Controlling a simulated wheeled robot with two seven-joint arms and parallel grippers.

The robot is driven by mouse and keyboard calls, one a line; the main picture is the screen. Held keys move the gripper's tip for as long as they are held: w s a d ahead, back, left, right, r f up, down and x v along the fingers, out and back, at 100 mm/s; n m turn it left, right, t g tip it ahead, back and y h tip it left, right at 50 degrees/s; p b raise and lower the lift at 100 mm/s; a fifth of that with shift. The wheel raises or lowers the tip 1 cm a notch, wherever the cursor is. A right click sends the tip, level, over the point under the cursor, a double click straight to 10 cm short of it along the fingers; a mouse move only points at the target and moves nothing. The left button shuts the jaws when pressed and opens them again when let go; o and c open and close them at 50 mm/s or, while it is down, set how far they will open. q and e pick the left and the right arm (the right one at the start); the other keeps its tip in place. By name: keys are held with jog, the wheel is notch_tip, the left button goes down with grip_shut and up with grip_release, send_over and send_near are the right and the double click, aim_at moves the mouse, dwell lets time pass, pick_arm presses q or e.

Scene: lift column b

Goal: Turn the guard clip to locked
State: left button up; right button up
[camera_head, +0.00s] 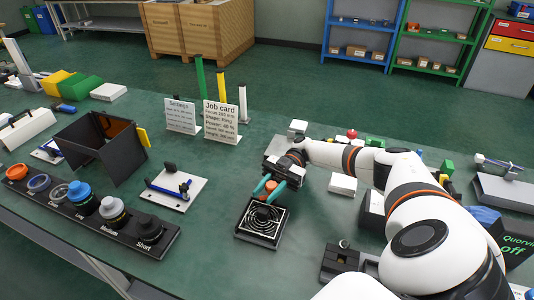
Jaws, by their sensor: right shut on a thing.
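My right gripper (265,189) reaches in from the right. Its teal fingers are shut on a small part, mostly hidden between them, with a bit of orange showing. This is just above the back of a black square plate with white rings (259,222). I cannot tell whether the part is joined to the plate. No part is marked as the guard clip, so I cannot tell which it is or its setting. A white plate with a blue bar and dark fittings (190,192) lies left of the gripper. My left gripper is not in view.
A black rack with several labelled round parts (165,243) runs along the front left. An open dark box (88,164) stands behind it. A Job card (221,118) and Settings card (181,116) stand at the back. Small blocks crowd the right side.

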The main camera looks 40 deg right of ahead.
jog(key=o, duration=1)
jog(key=shift+c, duration=0.2)
notch_tip(320, 180, up, 10)
jog(key=shift+p, duration=0.35)
jog(key=shift+w, duration=0.1)
